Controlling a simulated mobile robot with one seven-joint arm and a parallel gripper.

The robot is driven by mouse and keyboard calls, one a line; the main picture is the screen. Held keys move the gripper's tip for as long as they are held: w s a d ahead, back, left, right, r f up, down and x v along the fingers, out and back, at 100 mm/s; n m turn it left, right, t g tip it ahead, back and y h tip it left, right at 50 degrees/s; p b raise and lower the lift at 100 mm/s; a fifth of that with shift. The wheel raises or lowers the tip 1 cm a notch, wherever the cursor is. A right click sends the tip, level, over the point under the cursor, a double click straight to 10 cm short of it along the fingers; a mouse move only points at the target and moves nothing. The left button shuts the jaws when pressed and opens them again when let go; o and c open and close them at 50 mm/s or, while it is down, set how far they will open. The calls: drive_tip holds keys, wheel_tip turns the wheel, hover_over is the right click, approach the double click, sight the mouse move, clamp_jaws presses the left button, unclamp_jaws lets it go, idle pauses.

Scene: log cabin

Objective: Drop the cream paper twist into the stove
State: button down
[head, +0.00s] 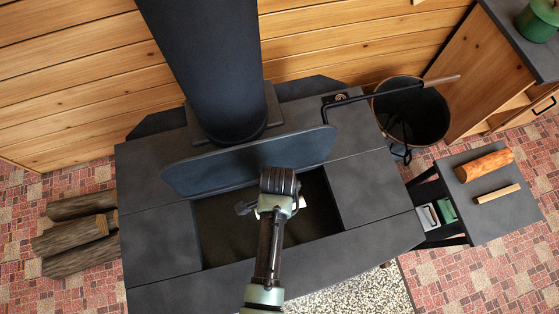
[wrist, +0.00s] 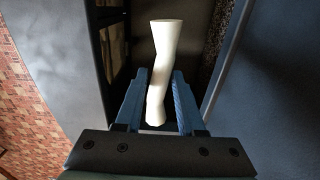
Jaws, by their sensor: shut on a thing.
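The cream paper twist (wrist: 161,70) is held upright in the wrist view between the two blue fingers of my gripper (wrist: 160,97). In the head view my gripper (head: 268,208) is over the open top of the dark stove (head: 160,247), and only a small pale bit of the twist (head: 264,203) shows beside it. The stove's lid (head: 250,160) is raised and tilted back behind the opening. The dark inside of the stove lies below the twist. My wrist and arm hide part of the opening.
A black poker with a wooden handle (head: 400,90) lies across the stove's back right, over a dark bucket (head: 412,125). Split logs (head: 80,235) lie on the floor at left. A side table (head: 510,208) at right holds an orange log (head: 484,165) and a wooden stick (head: 496,194).

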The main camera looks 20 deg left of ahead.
drive_tip(key=shift+c, duration=2.2)
unclamp_jaws()
drive_tip(key=shift+r, duration=0.1)
wheel_tip(320, 180, up, 8)
drive_tip(key=p, duration=0.8)
drive_tip(key=shift+r+p, duration=0.1)
drive_tip(key=shift+p, duration=0.25)
